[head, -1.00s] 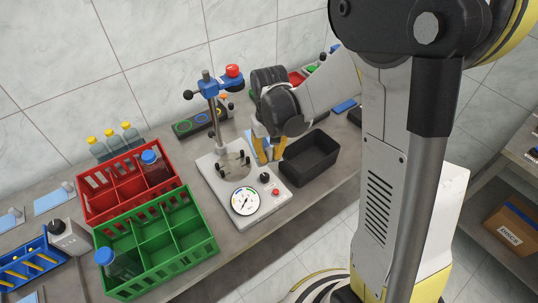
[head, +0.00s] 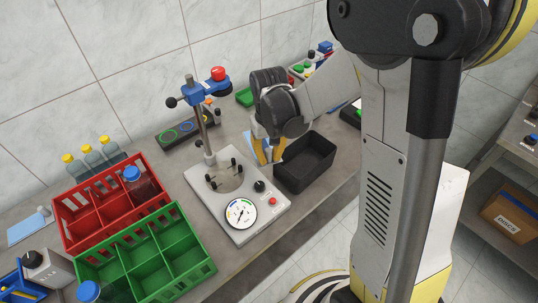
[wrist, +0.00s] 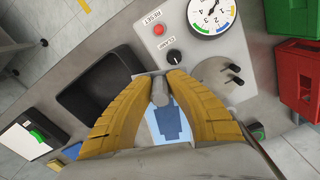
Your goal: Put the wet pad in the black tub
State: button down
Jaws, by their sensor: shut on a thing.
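My gripper (wrist: 160,78) has its yellow fingers shut on a small grey piece (wrist: 160,94), which seems to be the wet pad; the fingers hide most of it. My gripper also shows in the head view (head: 266,156), beside the black tub on its left. The black tub (head: 302,184) stands empty on the bench. In the wrist view the black tub (wrist: 72,108) lies just left of the fingers. A light blue sheet with a darker blue mark (wrist: 168,122) lies beneath the gripper. I cannot tell how high the held piece is above the bench.
A grey gauge station (head: 246,222) with a post and red-topped clamp stands left of my gripper. Red (head: 105,200) and green (head: 150,255) crates holding blue-capped bottles stand farther left. A button panel (head: 185,131) lies behind. The bench's front edge runs close by the tub.

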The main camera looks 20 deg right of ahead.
notch_tip(320, 180, down, 7)
jog(key=b, duration=0.6)
jog(key=shift+w, duration=0.15)
jog(key=w+d+m+p, duration=0.2)
jog(key=d+m+p, duration=0.2)
jog(key=d+m, duration=0.7)
jog(key=f+m+b, duration=0.1)
jog(key=f+b, duration=0.1)
jog(key=f, duration=0.1)
jog(key=a+f+b, duration=0.1)
jog(key=f+b, duration=0.2)
jog(key=f+m+b, duration=0.1)
jog(key=f+b, duration=0.2)
jog(key=shift+a+f+m, duration=0.3)
jog(key=shift+f, duration=0.1)
jog(key=c, duration=0.8)
grip_release()
jog(key=shift+c, duration=0.2)
jog(key=shift+r, duration=0.15)
